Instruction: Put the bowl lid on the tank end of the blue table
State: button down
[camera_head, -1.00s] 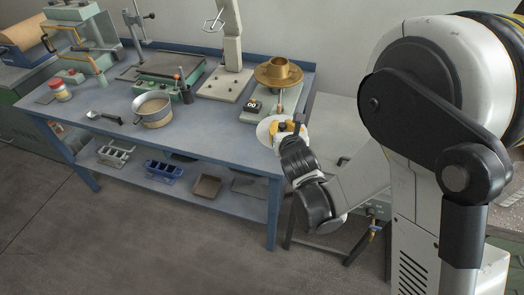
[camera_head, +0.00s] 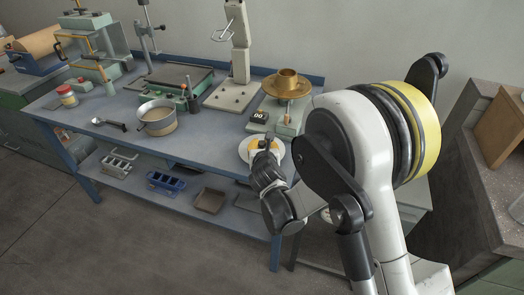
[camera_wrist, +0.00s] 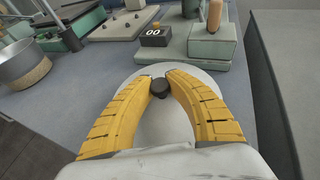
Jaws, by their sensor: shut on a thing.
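The bowl lid is a pale round disc (camera_head: 245,151) with a dark knob; it also shows in the wrist view (camera_wrist: 162,128). My gripper (camera_head: 263,144) has its yellow fingers closed on the knob, seen in the wrist view (camera_wrist: 160,87). The fingers and wrist hide part of the lid. The lid is over the front right part of the blue table (camera_head: 205,137). I cannot tell whether it touches the top. A grey metal bowl (camera_head: 157,117) stands on the table, left of the lid; part of it shows in the wrist view (camera_wrist: 22,64).
A small dark box marked "00" (camera_head: 259,117) and a green-based stand with a brass dish (camera_head: 287,84) are behind the lid. The tabletop between bowl and lid is clear.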

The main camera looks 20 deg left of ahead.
notch_tip(320, 180, down, 2)
jog(key=shift+r, duration=0.15)
jog(key=c, duration=1.4)
grip_release()
jog(key=shift+o, duration=0.2)
